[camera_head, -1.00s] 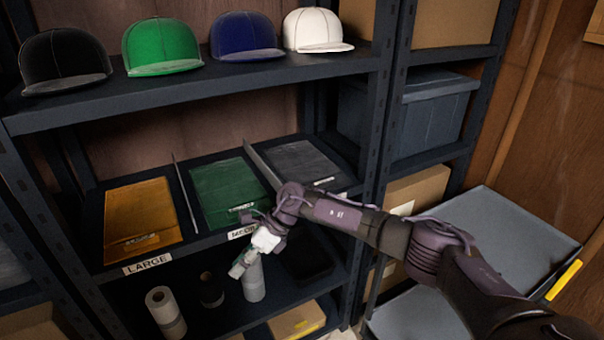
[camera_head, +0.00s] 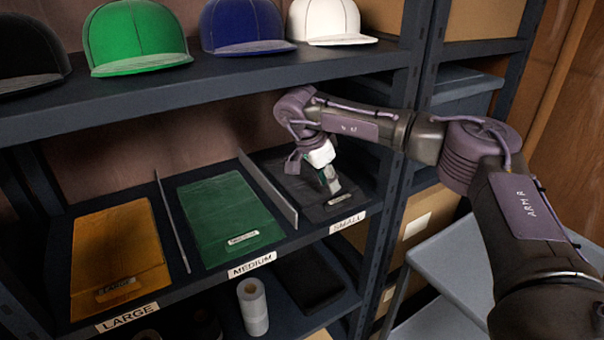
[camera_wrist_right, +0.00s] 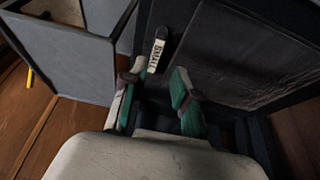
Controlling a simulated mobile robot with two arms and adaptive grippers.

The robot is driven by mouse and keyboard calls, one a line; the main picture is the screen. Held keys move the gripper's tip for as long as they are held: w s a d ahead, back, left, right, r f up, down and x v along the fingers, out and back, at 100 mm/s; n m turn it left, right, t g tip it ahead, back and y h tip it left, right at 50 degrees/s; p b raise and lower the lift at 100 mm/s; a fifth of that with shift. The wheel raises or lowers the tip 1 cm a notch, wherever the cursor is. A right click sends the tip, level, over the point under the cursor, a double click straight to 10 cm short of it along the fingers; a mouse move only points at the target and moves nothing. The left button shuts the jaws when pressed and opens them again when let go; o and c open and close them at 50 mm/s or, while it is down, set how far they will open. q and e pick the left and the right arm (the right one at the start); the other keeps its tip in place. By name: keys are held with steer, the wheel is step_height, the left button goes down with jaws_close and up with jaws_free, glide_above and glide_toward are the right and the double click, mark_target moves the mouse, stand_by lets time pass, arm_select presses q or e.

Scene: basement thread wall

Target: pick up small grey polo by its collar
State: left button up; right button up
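The small grey polo (camera_head: 295,192) lies flat and folded in the right compartment of the middle shelf, above the SMALL label (camera_head: 348,225). My right gripper (camera_head: 330,180) hangs over the polo's front right part and hides some of it. In the right wrist view, its two green-padded fingers (camera_wrist_right: 155,97) stand apart with nothing between them. A dark flat surface (camera_wrist_right: 250,60), which looks like the polo, lies to their right, and the SMALL label (camera_wrist_right: 158,52) shows beyond them. I cannot tell whether the fingers touch the cloth. My left gripper is not in view.
A thin divider (camera_head: 267,190) separates the grey polo from the green polo (camera_head: 225,215); an orange polo (camera_head: 120,255) lies further left. The upper shelf (camera_head: 200,95) with caps runs above my arm. A rack post (camera_head: 395,200) stands close on the right.

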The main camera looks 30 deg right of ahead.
mark_target(339, 199)
steer(key=shift+s+d+f, duration=0.2)
steer(key=shift+d+f, duration=0.05)
steer(key=shift+s+d+f+p, duration=0.15)
steer(key=shift+d+f+p, duration=0.15)
steer(key=shift+f, duration=0.3)
steer(key=shift+s+d+f+p, duration=0.1)
steer(key=shift+d+f+p, duration=0.05)
steer(key=shift+d+f, duration=0.35)
steer(key=x, duration=0.2)
steer(key=shift+w+f, duration=0.15)
steer(key=shift+f, duration=0.2)
steer(key=shift+d+f, duration=0.2)
steer(key=shift+f, duration=0.25)
steer(key=c, duration=0.5)
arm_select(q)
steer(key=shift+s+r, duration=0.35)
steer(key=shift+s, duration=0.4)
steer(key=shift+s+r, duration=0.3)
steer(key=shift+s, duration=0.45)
arm_select(e)
jaws_close()
